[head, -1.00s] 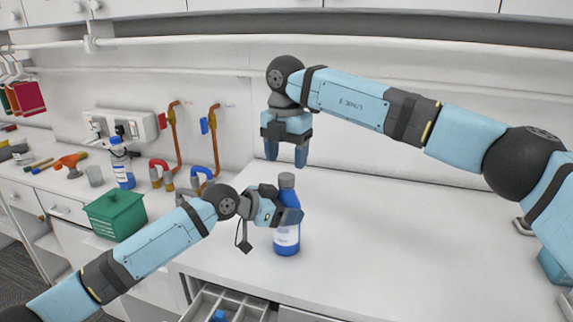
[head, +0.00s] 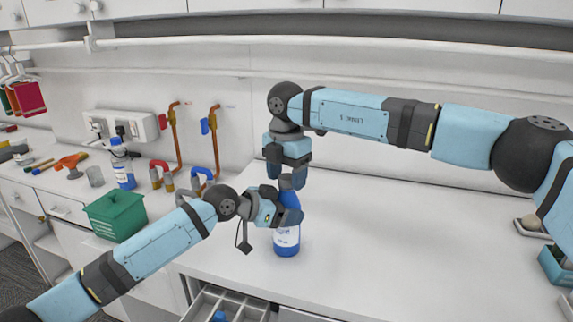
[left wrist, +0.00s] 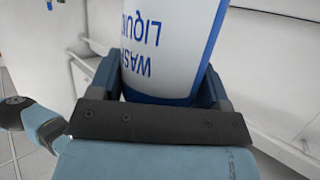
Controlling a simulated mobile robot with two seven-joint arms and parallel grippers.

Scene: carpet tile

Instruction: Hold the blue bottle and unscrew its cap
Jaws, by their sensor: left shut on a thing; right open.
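The blue bottle (head: 286,241) with a white label stands upright on the white counter. My left gripper (head: 288,214) is shut around the bottle's upper body. In the left wrist view the bottle (left wrist: 170,45) sits between the two fingers, its label text upside down. My right gripper (head: 286,177) points down from above, open, with its fingers on either side of the cap. Whether they touch the cap I cannot tell.
A green box (head: 115,215), a second blue-and-white bottle (head: 123,170) and an orange tool (head: 70,163) stand at the left. An open divided drawer (head: 240,302) lies below the counter's front edge.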

